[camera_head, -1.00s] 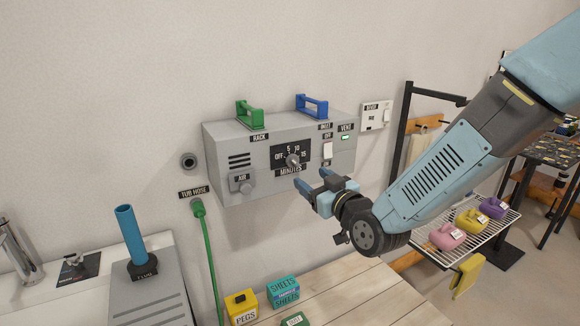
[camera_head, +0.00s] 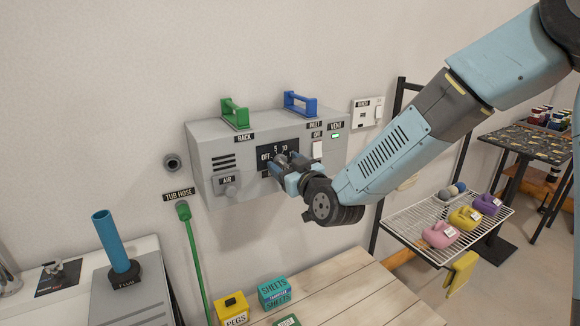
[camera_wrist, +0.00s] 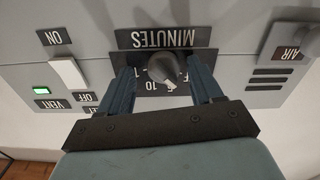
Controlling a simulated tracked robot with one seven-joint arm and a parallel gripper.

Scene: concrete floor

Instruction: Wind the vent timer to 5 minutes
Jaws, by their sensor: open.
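The vent timer is a dark dial plate (camera_head: 264,147) on a grey wall box, with its numbers partly covered by my gripper in the head view. The wrist view shows the box upside down, with the timer's grey knob (camera_wrist: 168,69) below the MINUTES label (camera_wrist: 156,38). My gripper (camera_head: 284,163) is at the box front, over the dial. In the wrist view my gripper (camera_wrist: 160,66) is open, with one blue finger on each side of the knob. I cannot tell whether either finger touches it. The knob's exact setting is unclear.
The vent switch (camera_head: 317,149) sits right of the dial by a lit green lamp (camera_head: 335,136). The AIR knob (camera_head: 231,187) is at lower left. Green (camera_head: 235,114) and blue (camera_head: 300,104) handles stand on the box. A wooden table (camera_head: 350,291) lies below.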

